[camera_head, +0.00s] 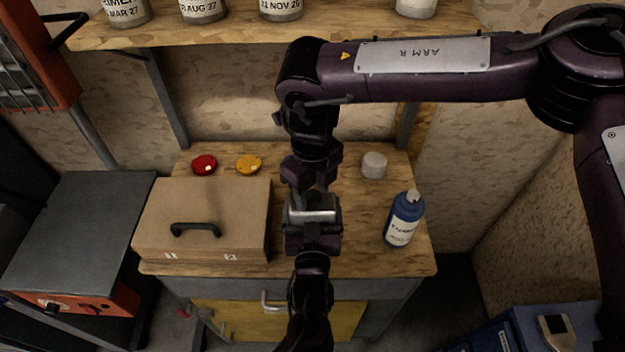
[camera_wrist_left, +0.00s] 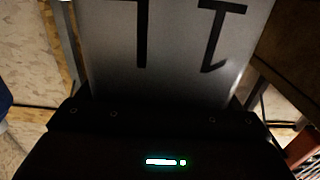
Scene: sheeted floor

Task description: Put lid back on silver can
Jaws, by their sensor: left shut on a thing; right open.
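A silver can (camera_head: 312,212) is held in my left gripper (camera_head: 312,225), which reaches up from the bottom middle. In the left wrist view the can's grey side (camera_wrist_left: 180,50) with large black marks fills the upper middle, close to the gripper body. My right gripper (camera_head: 316,190) is open and points down just behind the can's top; arms hide part of the can, and I cannot tell whether they touch. A grey round piece (camera_head: 374,165) sits at the back right.
A brown case (camera_head: 205,215) with a black handle covers the bench's left side. A blue bottle (camera_head: 404,218) stands on the right. A shelf (camera_head: 350,32) with several cans runs above. The wooden bench top (camera_head: 355,245) is clear at front right.

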